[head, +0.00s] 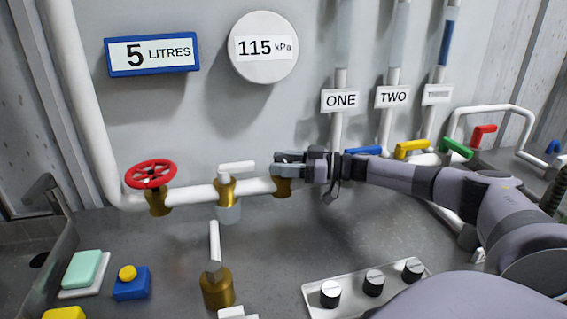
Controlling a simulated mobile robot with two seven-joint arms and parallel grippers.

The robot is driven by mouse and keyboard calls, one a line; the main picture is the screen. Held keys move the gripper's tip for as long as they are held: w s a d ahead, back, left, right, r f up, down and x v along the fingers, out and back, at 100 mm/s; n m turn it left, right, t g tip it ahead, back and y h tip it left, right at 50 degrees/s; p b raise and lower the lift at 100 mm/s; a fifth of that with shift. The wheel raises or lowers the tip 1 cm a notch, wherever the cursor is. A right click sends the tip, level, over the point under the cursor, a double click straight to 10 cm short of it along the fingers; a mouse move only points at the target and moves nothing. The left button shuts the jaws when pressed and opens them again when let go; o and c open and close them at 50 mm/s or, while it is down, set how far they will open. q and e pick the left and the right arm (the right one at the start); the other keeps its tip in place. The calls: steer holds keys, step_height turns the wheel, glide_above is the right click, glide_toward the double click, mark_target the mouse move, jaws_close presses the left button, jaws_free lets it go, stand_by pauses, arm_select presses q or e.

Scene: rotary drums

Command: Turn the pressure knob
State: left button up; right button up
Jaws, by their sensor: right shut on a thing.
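My right gripper (289,160) reaches in from the right along the white pipe. It is shut on the top of a brass fitting (282,187), where the pressure knob appears to be; the fingers hide most of it. No label on that knob is visible. A round white gauge (264,72) on the wall above reads 115 kPa. My left gripper is not in view.
A red handwheel (151,174) and a white lever tap (237,168) sit on the pipe (195,194) to the left. A brass valve with a white handle (216,287) stands in front. A plate with black knobs (350,306) lies below my arm. Blue, yellow, green and red handles are at right.

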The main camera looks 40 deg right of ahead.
steer(key=shift+r, duration=0.1)
steer(key=o, duration=0.9)
steer(key=b+v, duration=0.1)
steer(key=v, duration=0.4)
steer(key=shift+s+d+b, duration=0.2)
steer(key=shift+b, duration=0.15)
steer(key=shift+v, duration=0.75)
